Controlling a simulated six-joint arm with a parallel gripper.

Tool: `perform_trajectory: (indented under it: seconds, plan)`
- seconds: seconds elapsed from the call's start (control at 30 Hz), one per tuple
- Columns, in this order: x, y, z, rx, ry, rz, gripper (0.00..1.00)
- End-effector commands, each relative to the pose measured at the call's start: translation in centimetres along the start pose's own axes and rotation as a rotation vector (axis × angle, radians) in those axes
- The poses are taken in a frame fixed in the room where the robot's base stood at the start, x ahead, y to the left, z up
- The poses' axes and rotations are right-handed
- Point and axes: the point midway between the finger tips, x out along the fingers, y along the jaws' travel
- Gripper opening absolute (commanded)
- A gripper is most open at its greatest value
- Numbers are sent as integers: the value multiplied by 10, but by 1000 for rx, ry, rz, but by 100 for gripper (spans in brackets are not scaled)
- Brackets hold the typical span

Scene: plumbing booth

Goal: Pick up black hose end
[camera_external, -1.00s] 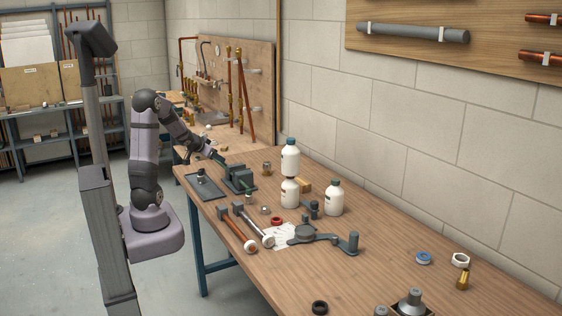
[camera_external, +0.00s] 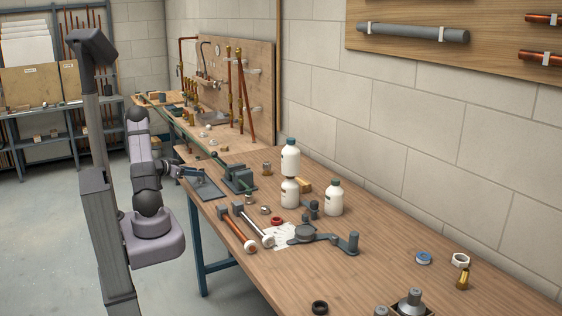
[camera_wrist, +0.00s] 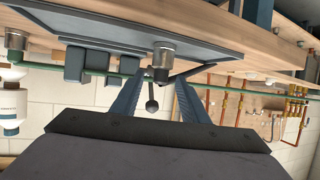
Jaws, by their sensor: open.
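My gripper (camera_external: 193,172) is low over the near-left end of the bench, at the dark tray (camera_external: 208,189). In the wrist view, which is upside down, its two blue-grey fingers (camera_wrist: 155,78) are apart. A silver metal fitting (camera_wrist: 163,52) at the tray's edge shows just beyond and between the fingertips, with no clear contact. A short dark piece (camera_wrist: 205,69) runs off beside it. I cannot tell for sure whether this is the black hose end. In the external view my gripper hides that spot.
A green vise (camera_external: 238,179) stands just right of the tray, with a long green rod through it. White bottles (camera_external: 290,192) stand farther right. Two long-handled tools (camera_external: 240,230) lie nearer. A pegboard with copper pipes (camera_external: 235,85) is behind.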

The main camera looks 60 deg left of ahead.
Motion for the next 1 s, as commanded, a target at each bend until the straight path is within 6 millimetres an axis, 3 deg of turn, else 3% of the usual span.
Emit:
perform_trajectory:
  seconds: [0.7, 1.0]
  plan:
    - [27, 0, 4, 1, 1, -1, 41]
    - [62, -1, 2, 2, 0, 2, 41]
